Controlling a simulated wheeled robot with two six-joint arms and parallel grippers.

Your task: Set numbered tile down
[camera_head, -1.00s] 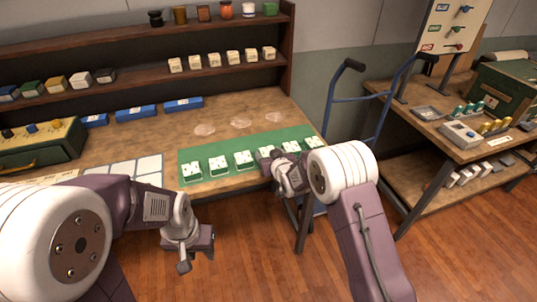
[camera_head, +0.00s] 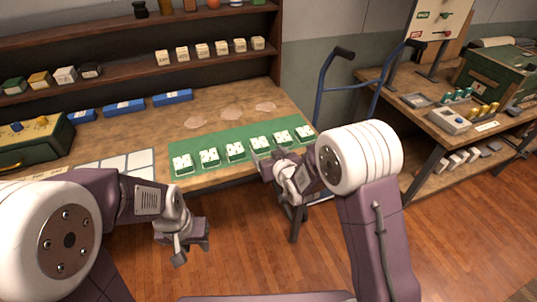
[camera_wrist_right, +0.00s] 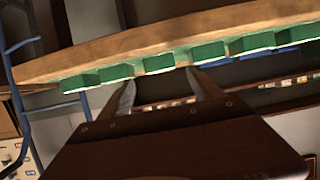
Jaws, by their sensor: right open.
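A row of several white-topped tiles with green sides stands along the green mat (camera_head: 200,141) at the bench's front edge, from the left end tile (camera_head: 182,163) to the right end tile (camera_head: 305,133). Their markings are too small to read. My right gripper (camera_head: 259,163) is just in front of the mat edge, below a middle tile (camera_head: 260,142). In the right wrist view its fingers (camera_wrist_right: 162,84) are apart with nothing between them, and the tiles' green sides (camera_wrist_right: 160,62) show beyond the tips. My left gripper (camera_head: 186,246) hangs in front of the bench, apart from the tiles; its jaws are unclear.
A pale gridded panel (camera_head: 133,164) lies left of the mat. Blue boxes (camera_head: 124,107) sit behind on the wooden bench. Shelves with small blocks (camera_head: 202,50) rise at the back. A blue hand truck (camera_head: 318,95) stands to the right, before another bench (camera_head: 425,125).

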